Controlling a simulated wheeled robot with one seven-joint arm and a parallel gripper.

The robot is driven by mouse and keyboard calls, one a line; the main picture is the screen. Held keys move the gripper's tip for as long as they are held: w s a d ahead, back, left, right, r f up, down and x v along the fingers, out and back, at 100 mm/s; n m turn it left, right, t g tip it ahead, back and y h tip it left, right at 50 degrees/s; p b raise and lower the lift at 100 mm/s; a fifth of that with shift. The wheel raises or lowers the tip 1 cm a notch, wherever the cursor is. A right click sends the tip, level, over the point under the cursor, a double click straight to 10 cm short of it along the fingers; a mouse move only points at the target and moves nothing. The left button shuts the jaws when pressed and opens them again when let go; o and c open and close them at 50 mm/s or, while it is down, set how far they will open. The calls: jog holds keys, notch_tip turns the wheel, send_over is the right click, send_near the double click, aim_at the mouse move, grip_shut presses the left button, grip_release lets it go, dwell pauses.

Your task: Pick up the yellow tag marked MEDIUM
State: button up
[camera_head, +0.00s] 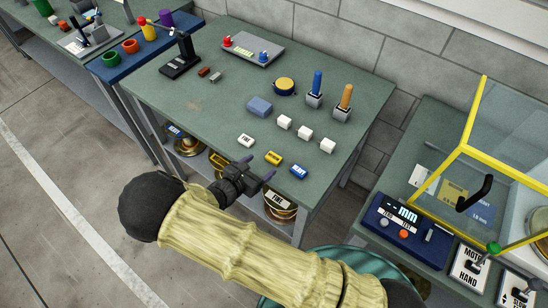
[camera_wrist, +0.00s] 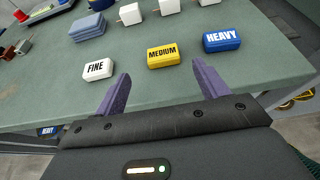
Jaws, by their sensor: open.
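The yellow tag (camera_wrist: 161,55), marked MEDIUM, lies on the green tabletop near its front edge, between a white tag (camera_wrist: 98,70) marked FINE on its left and a blue tag (camera_wrist: 221,40) marked HEAVY on its right. In the head view the yellow tag (camera_head: 273,158) lies just beyond my gripper (camera_head: 257,169). In the wrist view my gripper (camera_wrist: 157,88) is open and empty, with its two purple fingers apart. The yellow tag is ahead of the fingertips, roughly in line with the gap between them, and appears apart from them.
Several white cubes (camera_head: 284,122) and a blue-grey block (camera_head: 259,106) stand behind the tags. Farther back are a yellow round item (camera_head: 284,86) and blue and orange upright handles (camera_head: 316,84). A side table at right holds a display unit (camera_head: 405,226) and a yellow-framed clear guard (camera_head: 476,153).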

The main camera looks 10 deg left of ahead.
aim_at(271, 159)
jog(key=p+x, duration=0.1)
jog(key=x, duration=0.1)
jog(key=p+x, duration=0.1)
jog(key=x, duration=0.1)
jog(key=shift+w+d+f+p, duration=0.15)
jog(key=shift+w+d+p, duration=0.1)
jog(key=shift+d+p, duration=0.1)
jog(key=shift+w+f, duration=0.2)
jog(key=shift+w, duration=0.05)
jog(key=shift+s, duration=0.1)
jog(key=c, duration=1)
jog(key=shift+c, duration=0.2)
jog(key=shift+r, duration=0.1)
notch_tip(271, 159, up, 10)
jog(key=b, duration=0.2)
jog(key=shift+b, duration=0.35)
